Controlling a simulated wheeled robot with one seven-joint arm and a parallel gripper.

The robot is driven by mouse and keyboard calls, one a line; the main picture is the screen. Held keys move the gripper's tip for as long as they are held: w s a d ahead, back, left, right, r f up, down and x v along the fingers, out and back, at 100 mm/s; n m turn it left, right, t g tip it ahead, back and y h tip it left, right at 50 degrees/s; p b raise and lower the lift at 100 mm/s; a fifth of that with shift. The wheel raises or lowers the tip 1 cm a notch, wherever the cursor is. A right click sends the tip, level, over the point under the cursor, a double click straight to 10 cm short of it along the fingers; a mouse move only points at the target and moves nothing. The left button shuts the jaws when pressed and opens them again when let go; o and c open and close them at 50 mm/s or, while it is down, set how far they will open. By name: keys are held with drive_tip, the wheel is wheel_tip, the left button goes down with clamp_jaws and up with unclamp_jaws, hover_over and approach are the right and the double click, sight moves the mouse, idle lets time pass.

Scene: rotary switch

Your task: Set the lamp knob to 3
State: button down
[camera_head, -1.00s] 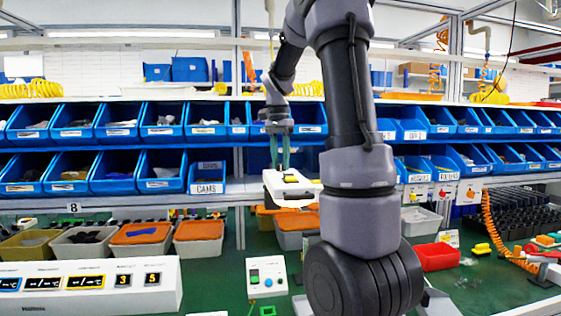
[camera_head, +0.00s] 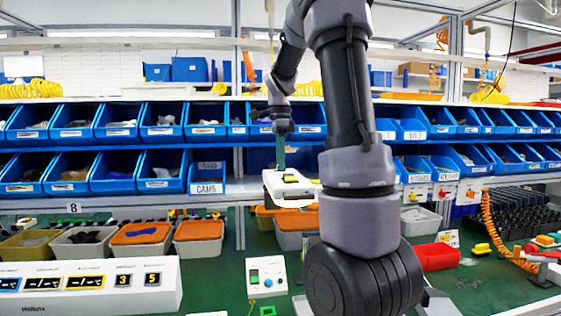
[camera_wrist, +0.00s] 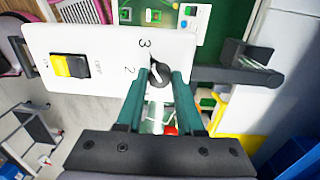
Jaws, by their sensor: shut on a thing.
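The white lamp box (camera_head: 275,190) stands on the bench, with a yellow-and-black rocker switch (camera_wrist: 69,66) on its face. In the wrist view, the black lamp knob (camera_wrist: 159,75) is on the same face, with the marks 3 and 2 beside it. A small pale line on the knob seems to point up and to the left, roughly between 2 and 3; the exact setting is hard to tell. My gripper (camera_wrist: 160,70) has its two green fingers shut on the knob, one on each side. In the head view my gripper (camera_head: 281,160) is over the box.
A black bracket (camera_wrist: 247,65) sticks out beside the box in the wrist view. Blue bins (camera_head: 115,171) fill the shelves behind.

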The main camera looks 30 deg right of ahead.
drive_tip(key=shift+r+m, duration=0.1)
drive_tip(key=shift+m, duration=0.3)
drive_tip(key=c, duration=0.5)
unclamp_jaws()
drive_tip(key=shift+c, duration=0.2)
wheel_tip(320, 180, up, 11)
drive_tip(key=shift+w, duration=0.25)
drive_tip(key=s+a+f+n+t+y, duration=0.1)
drive_tip(key=s+a+f+n+t, duration=0.2)
drive_tip(key=s+a+n, duration=0.3)
drive_tip(key=s+a+f+n+t, duration=0.4)
drive_tip(key=s+a+n, duration=0.3)
drive_tip(key=s+n, duration=0.5)
drive_tip(key=shift+s+a+f+t+y, duration=0.2)
drive_tip(key=shift+s+a+t+y, duration=0.15)
drive_tip(key=shift+s, duration=0.8)
